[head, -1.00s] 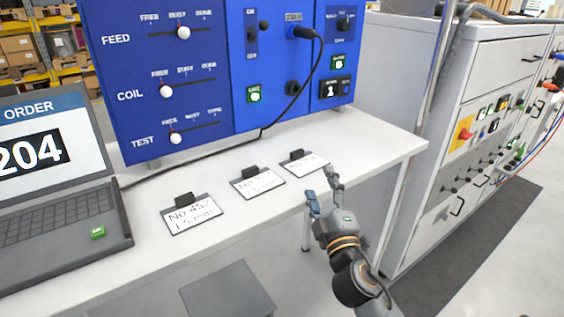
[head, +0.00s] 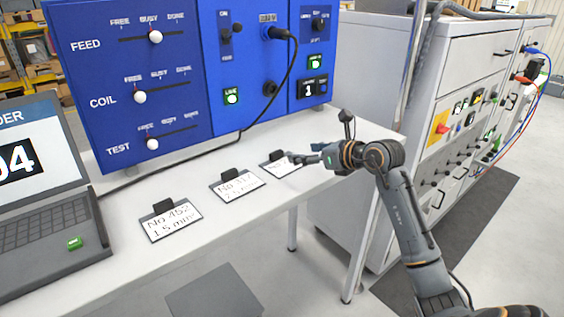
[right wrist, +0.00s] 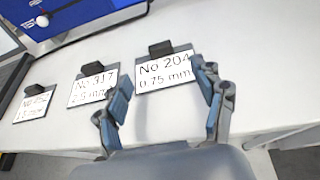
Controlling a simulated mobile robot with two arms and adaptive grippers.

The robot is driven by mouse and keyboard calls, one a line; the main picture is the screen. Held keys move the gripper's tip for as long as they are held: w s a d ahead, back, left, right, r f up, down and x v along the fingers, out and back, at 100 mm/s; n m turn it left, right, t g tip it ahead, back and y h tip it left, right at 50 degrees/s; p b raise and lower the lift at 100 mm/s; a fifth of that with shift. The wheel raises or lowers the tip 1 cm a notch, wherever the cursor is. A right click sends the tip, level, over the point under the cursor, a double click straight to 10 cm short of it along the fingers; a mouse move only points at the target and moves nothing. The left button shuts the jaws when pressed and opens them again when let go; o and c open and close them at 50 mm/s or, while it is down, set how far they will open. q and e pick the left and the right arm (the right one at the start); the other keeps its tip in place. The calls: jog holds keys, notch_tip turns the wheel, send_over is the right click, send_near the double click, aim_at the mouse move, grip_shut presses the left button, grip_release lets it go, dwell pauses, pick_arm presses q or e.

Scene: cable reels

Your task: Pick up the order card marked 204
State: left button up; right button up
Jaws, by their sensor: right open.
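The order card marked No 204 (right wrist: 165,75) lies on the white table with a dark clip at its top edge. It reads 0.75 mm and is the rightmost of three cards; in the head view (head: 279,167) it is partly covered by my gripper. My right gripper (head: 308,154) is open over the table's right part, its fingers reaching left to the card. In the right wrist view the fingers (right wrist: 160,78) appear on either side of the card, with nothing held. Whether they touch it I cannot tell. My left gripper is out of view.
The No 317 card (head: 237,186) and No 452 card (head: 172,220) lie to the left. A laptop (head: 45,215) showing an order stands at the left. A blue panel (head: 185,110) with a hanging black cable (head: 284,90) rises behind. A grey cabinet (head: 375,60) stands right.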

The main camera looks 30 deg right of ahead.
aim_at(276, 152)
jog(key=p+x, duration=0.2)
jog(key=x, duration=0.6)
jog(key=shift+w+f, duration=0.1)
jog(key=shift+w, duration=0.1)
jog(key=shift+w+a, duration=0.1)
jog(key=shift+w, duration=0.15)
jog(key=p+x, duration=0.2)
jog(key=x, duration=0.2)
jog(key=shift+w+a+f, duration=0.1)
jog(key=shift+w+a, duration=0.05)
jog(key=shift+a, duration=0.05)
jog(key=shift+w+f, duration=0.15)
jog(key=c, duration=1.2)
jog(key=shift+c, duration=0.3)
